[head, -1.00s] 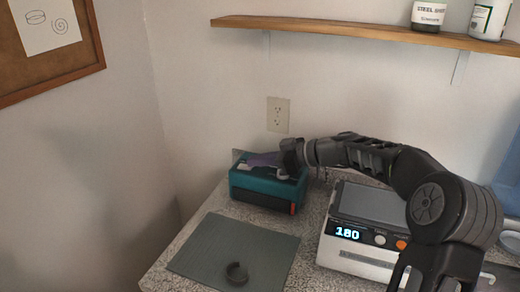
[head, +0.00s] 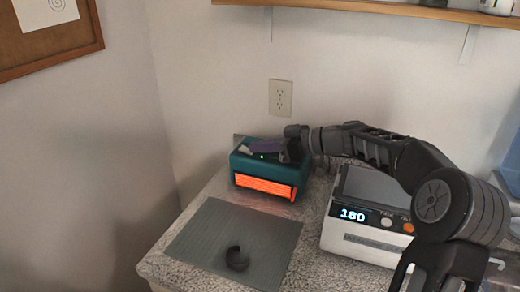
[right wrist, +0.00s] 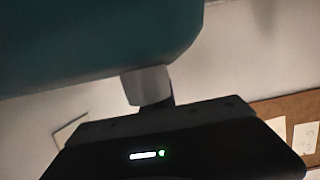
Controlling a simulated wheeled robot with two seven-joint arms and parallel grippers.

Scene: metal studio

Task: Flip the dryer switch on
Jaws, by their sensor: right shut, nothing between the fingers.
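The dryer (head: 243,166) is a teal box at the back of the counter; its front slot (head: 265,187) glows bright orange. A small green light (head: 262,156) shows on its top, beside a purple-grey part (head: 264,146). My right gripper (head: 288,152) is at the right end of the dryer's top, shut and empty; it hides part of that top, and I cannot clearly see the switch. In the right wrist view, the dryer's teal body (right wrist: 90,40) fills the upper left, and the grey fingertips (right wrist: 147,85) are close below it. My left gripper is not in view.
A white device with a display reading 180 (head: 352,215) stands right of the dryer, beneath my right arm. A grey mat (head: 210,240) with a dark curved piece (head: 237,259) lies in front. A wall outlet (head: 281,97) and shelf (head: 380,9) are behind.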

